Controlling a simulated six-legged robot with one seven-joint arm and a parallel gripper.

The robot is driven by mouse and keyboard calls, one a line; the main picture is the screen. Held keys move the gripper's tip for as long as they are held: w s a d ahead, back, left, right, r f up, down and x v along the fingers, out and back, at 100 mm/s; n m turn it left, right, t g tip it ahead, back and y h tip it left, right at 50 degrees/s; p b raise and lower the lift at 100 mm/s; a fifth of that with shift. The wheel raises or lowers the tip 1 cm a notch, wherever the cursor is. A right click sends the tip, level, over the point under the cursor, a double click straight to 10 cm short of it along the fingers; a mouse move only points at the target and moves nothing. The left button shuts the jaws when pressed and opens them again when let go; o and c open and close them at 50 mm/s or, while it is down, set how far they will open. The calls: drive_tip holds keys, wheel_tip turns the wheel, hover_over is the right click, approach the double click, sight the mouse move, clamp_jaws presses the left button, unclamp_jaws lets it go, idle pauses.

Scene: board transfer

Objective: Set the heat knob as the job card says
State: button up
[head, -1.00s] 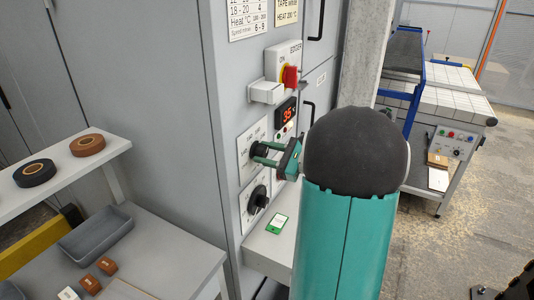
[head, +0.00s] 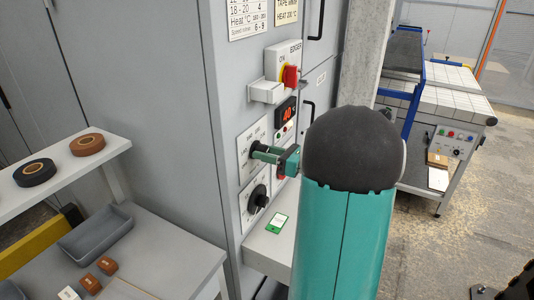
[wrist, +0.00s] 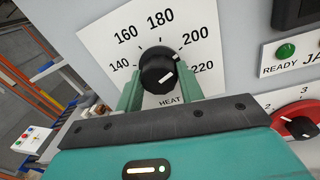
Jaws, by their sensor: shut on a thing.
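The black heat knob (wrist: 157,66) sits in the white dial plate (wrist: 108,42), marked 140 to 220, in the wrist view. My gripper (wrist: 160,88) is shut on the knob, one green finger on each side. A small white mark at the knob's right edge faces between 200 and 220; the exact setting is unclear. In the head view my gripper (head: 262,153) reaches the upper dial plate (head: 245,146), its fingers hiding part of the knob. The job card (head: 287,10) on the cabinet reads "HEAT 200 °C".
A red display (head: 287,113) reads about 40. Above it is a red and yellow switch (head: 289,75). A lower black knob (head: 257,198) sits below my gripper. A small green-edged card (head: 279,223) lies on the ledge. A shelf with tape rolls (head: 35,172) stands at left.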

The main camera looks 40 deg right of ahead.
drive_tip(key=shift+w+a+r, duration=0.2)
drive_tip(key=shift+w+r, duration=0.1)
drive_tip(key=shift+r, duration=0.2)
drive_tip(key=o, duration=0.7)
drive_tip(key=shift+o, duration=1.4)
drive_tip(key=shift+w+f, duration=0.1)
drive_tip(key=shift+f, duration=0.05)
drive_tip(key=shift+d+f, duration=0.1)
drive_tip(key=shift+f, duration=0.05)
drive_tip(key=shift+s+d, duration=0.1)
drive_tip(key=shift+s, duration=0.2)
drive_tip(key=shift+s+d, duration=0.1)
drive_tip(key=shift+s, duration=0.1)
drive_tip(key=v, duration=1.3)
